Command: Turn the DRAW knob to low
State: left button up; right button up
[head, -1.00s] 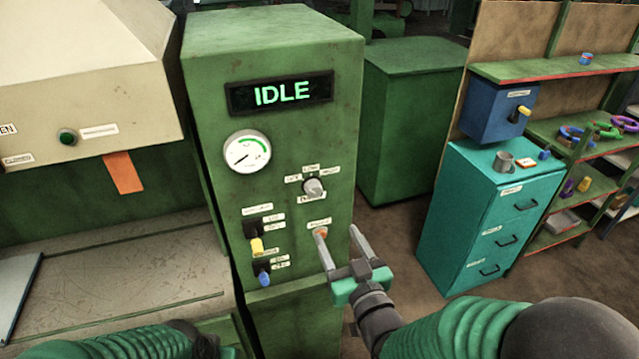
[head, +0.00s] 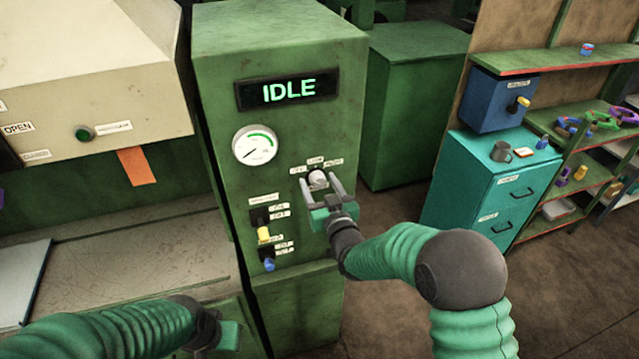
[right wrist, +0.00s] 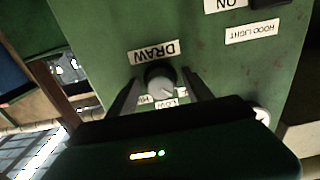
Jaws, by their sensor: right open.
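The DRAW knob (head: 318,179) is a small grey dial on the green cabinet's front, with small labels above it. In the right wrist view the knob (right wrist: 160,79) shows upside down beside its DRAW label (right wrist: 154,52), with the LOW label (right wrist: 167,104) on its other side. I cannot tell for sure which label its mark faces. My right gripper (head: 320,181) is open, one finger on each side of the knob; I cannot tell if they touch it. My left gripper (head: 222,332) is low at the bottom edge; its fingers are unclear.
The green cabinet (head: 220,130) carries an IDLE display (head: 288,90), a gauge (head: 255,145), and yellow (head: 264,234) and blue (head: 269,264) switches below left. A pale hood (head: 90,80) stands left. A teal drawer unit (head: 480,185) stands right, with open floor before it.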

jog(key=shift+a, duration=0.15)
jog(key=c, duration=0.4)
grip_shut()
jog(key=shift+f+m+b, duration=0.2)
jog(key=shift+m+b, duration=0.3)
jog(key=shift+b, duration=0.2)
jog(key=m+b, duration=0.3)
jog(key=shift+f, duration=0.1)
jog(key=m+b, duration=0.3)
jog(key=shift+r+m+b, duration=0.2)
jog(key=shift+m+b, duration=0.4)
jog(key=shift+m, duration=0.2)
